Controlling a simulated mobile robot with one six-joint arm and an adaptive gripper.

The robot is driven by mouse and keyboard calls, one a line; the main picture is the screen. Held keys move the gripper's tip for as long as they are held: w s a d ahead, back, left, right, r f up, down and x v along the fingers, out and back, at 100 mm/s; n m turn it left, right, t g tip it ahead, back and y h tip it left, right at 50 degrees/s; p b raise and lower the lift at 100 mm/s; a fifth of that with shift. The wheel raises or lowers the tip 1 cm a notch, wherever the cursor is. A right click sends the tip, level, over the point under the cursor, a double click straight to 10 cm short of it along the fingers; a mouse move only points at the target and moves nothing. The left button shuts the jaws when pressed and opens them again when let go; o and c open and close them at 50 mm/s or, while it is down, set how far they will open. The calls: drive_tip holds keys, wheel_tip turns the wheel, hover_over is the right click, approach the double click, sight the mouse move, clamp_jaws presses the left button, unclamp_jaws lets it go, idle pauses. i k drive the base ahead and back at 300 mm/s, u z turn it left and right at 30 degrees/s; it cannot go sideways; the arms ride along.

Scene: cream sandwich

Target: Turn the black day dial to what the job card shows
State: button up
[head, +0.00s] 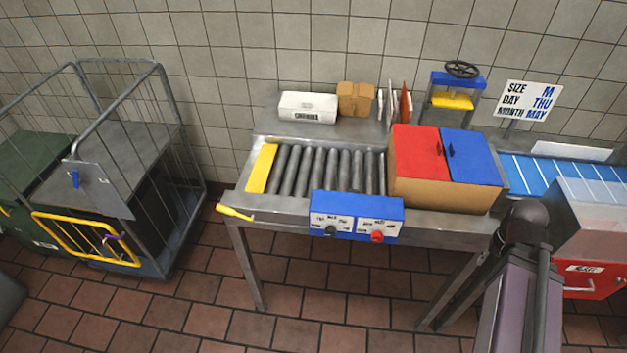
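The black day dial (331,231) is on the left half of the blue control box (356,203) at the front edge of the roller table. Its white label plate is too small to read, so I cannot tell its setting. A red dial (377,237) sits to its right on the same box. The job card (528,101) stands at the back right and reads size M, day THU, month MAY. Part of my arm rises at the lower right, but my gripper is not in view.
The roller table (320,170) has a yellow strip and a yellow handle (234,213) at its left. A red-and-blue-lidded box (440,185) stands right of the rollers. A wire cage trolley (125,160) is at left. The tiled floor before the table is clear.

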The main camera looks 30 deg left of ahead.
sight(330, 231)
drive_tip(key=u, duration=1.05)
drive_tip(key=k, duration=0.95)
drive_tip(key=i, duration=0.65)
